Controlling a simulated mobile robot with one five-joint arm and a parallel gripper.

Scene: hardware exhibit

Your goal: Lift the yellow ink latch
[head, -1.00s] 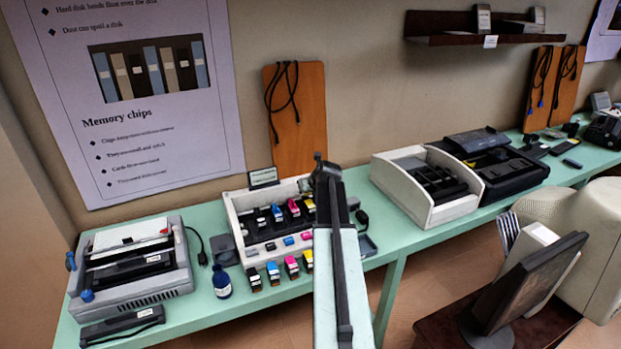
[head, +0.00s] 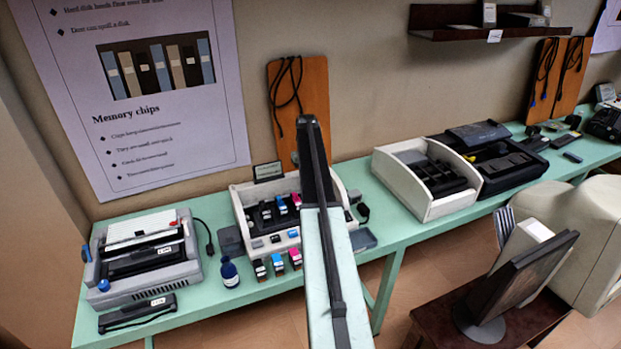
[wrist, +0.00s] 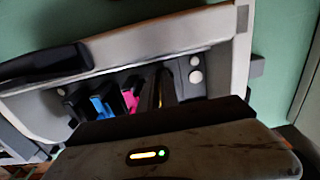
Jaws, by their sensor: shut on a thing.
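The open ink printer (head: 240,205) stands on the green table, with black, blue and pink latches in a row inside it. The blue latch (wrist: 102,105) and pink latch (wrist: 130,98) show in the wrist view. Just right of the pink one is a thin yellow strip of the yellow ink latch (wrist: 160,90). My gripper (wrist: 164,88) is at this strip, shut on the yellow latch; its dark body hides the lower part of the view and most of the grip. In the head view my arm covers the yellow latch and the printer's right part.
Loose black, blue (head: 278,264) and pink cartridges stand in front of the printer, with a blue bottle (head: 229,272) to their left. A binding machine (head: 145,258) is further left.

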